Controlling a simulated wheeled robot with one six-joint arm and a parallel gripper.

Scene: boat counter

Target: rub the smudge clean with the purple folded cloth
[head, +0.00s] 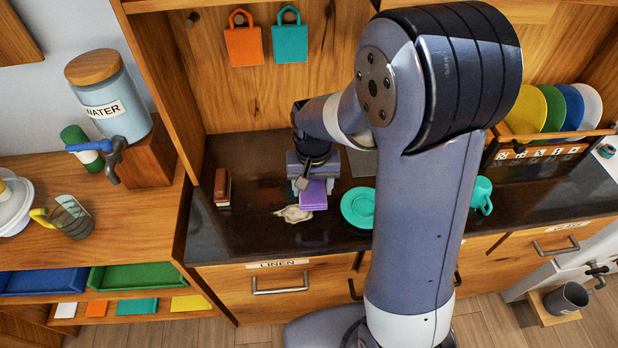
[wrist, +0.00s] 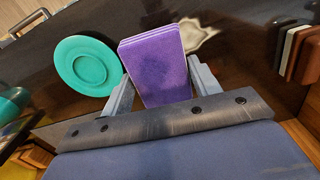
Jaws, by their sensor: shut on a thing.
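The purple folded cloth (head: 313,196) is in my gripper (head: 308,182), low over the dark counter. In the wrist view the cloth (wrist: 155,62) sits between the two fingers of my gripper (wrist: 155,88), which are shut on its sides. A pale beige smudge (head: 293,214) is on the counter just left of the cloth in the head view. In the wrist view the smudge (wrist: 200,36) shows beyond the cloth's right edge, and the cloth may hide part of it. I cannot tell whether the cloth touches the counter.
A teal plate (head: 358,206) lies close to the right of the cloth, with a teal mug (head: 482,194) farther right. Brown, white and dark upright slabs (head: 222,187) stand at the counter's left. A plate rack (head: 545,140) stands at the right. The counter's front left is clear.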

